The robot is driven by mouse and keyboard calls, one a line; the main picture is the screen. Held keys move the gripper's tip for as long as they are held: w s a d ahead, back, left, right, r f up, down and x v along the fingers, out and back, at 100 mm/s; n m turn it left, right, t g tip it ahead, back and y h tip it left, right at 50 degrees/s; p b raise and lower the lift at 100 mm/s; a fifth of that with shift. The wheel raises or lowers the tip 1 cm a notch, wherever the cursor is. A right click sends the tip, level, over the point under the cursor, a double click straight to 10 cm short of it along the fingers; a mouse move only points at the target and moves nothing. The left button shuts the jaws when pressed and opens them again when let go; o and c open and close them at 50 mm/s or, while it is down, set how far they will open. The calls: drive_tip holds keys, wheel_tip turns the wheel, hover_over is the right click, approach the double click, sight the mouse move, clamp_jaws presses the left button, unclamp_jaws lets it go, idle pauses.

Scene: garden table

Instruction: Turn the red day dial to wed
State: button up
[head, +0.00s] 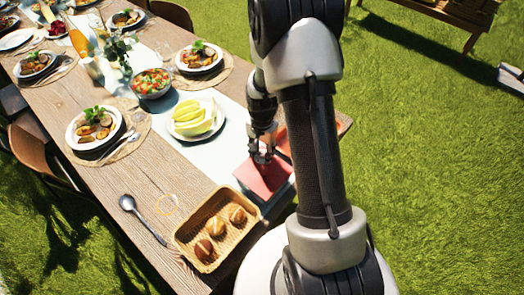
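A red flat-topped object (262,181), which looks like the body of the day dial, lies near the table's right edge. My gripper (263,158) points down over its far part, with the fingers at or just above a small dark reddish piece that may be the knob. The fingers and my arm hide much of this piece. I cannot tell whether the fingers touch it or how far apart they are. No day marks, such as wed, are readable, and the dial's setting cannot be seen.
A wicker basket (182,236) with bread rolls stands just in front of the red object. A plate of melon slices (194,118) is behind it to the left. A serving spoon (138,213) lies left of the basket. Plates and a salad bowl (151,83) fill the table farther back.

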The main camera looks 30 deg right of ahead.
wheel_tip(320, 180, up, 12)
idle(0.4)
drive_tip(key=shift+f, duration=0.1)
wheel_tip(320, 180, up, 14)
drive_tip(key=n+t, duration=0.2)
drive_tip(key=n, duration=0.3)
hover_over(261, 155)
drive_tip(key=s+a, duration=0.6)
drive_tip(key=s, duration=0.1)
drive_tip(key=s+a+r+n+t, duration=0.1)
drive_tip(key=s+a+r+n, duration=0.1)
drive_tip(key=s, duration=0.4)
drive_tip(key=s+a+r+n+t, duration=0.1)
drive_tip(key=s+a+r+n, duration=0.2)
drive_tip(key=s, duration=0.3)
drive_tip(key=shift+s+a+r+n+t, duration=0.3)
drive_tip(key=shift+a+n, duration=0.1)
drive_tip(key=shift+n, duration=0.5)
drive_tip(key=shift+f, duration=0.1)
